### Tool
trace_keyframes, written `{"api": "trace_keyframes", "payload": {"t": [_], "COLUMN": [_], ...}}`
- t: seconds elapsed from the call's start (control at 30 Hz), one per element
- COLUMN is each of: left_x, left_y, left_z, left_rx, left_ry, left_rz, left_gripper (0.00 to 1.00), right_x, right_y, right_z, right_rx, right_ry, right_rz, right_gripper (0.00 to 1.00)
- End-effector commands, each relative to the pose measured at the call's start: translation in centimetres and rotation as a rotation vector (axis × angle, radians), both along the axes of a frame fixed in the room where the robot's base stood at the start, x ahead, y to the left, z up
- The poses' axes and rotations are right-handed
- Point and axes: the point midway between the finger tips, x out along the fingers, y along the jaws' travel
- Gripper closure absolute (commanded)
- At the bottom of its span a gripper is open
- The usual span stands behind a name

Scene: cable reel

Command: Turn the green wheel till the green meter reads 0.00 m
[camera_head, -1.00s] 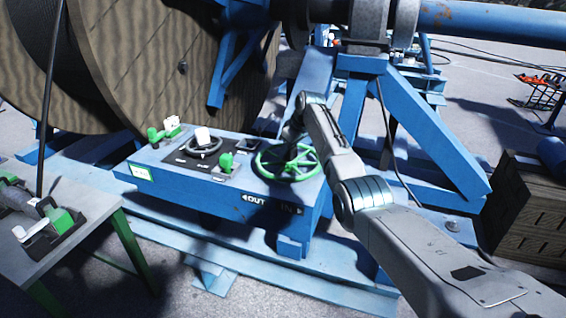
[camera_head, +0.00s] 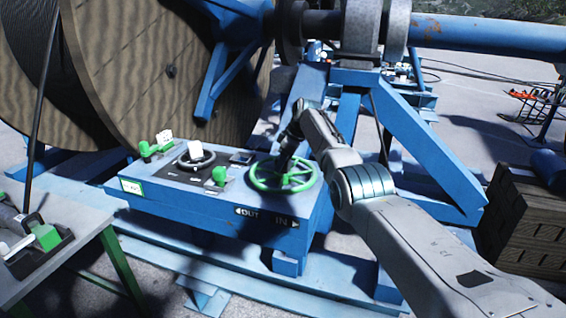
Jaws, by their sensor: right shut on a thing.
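The green wheel (camera_head: 262,181) lies flat on top of the blue control box (camera_head: 190,205), at its right end. My right gripper (camera_head: 284,160) reaches down onto the far part of the wheel and is shut on it. My own arm hides part of the grip. A small green-framed display (camera_head: 131,186) sits on the left of the box's front face; its digits are too small to read. The box front carries the words OUT and IN with arrows. My left gripper is not in view.
A large wooden cable reel (camera_head: 165,70) stands behind the box on a blue frame (camera_head: 415,140). Green levers (camera_head: 219,176) and a dark panel sit left of the wheel. A table (camera_head: 75,235) is at lower left, wooden crates (camera_head: 530,220) at right.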

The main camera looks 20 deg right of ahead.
Motion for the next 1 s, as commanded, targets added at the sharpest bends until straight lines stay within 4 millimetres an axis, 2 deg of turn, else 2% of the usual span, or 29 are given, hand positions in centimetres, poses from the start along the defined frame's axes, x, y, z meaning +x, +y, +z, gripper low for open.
{"api": "trace_keyframes", "payload": {"t": [0.1,0.13,0.23,0.53,0.67,0.77,1.0], "left_x": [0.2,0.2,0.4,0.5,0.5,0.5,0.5], "left_y": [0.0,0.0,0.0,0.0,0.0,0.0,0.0], "left_z": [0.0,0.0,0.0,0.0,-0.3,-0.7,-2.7], "left_rx": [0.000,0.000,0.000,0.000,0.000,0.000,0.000], "left_ry": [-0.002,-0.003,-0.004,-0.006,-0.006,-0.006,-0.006], "left_rz": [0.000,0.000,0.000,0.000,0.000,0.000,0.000], "left_gripper": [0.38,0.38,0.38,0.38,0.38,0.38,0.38], "right_x": [0.1,0.1,0.0,0.0,-0.1,-0.4,-1.6], "right_y": [0.0,0.0,0.0,-0.1,-0.3,-0.8,-2.3], "right_z": [0.2,0.2,0.2,0.1,0.8,2.0,6.5], "right_rx": [0.000,0.000,-0.001,0.000,0.000,-0.001,-0.001], "right_ry": [-0.003,-0.003,-0.003,-0.002,-0.003,-0.007,-0.007], "right_rz": [-0.001,-0.001,-0.001,-0.002,-0.001,-0.001,-0.001], "right_gripper": [1.00,0.56,0.38,0.38,0.38,0.38,0.38]}}
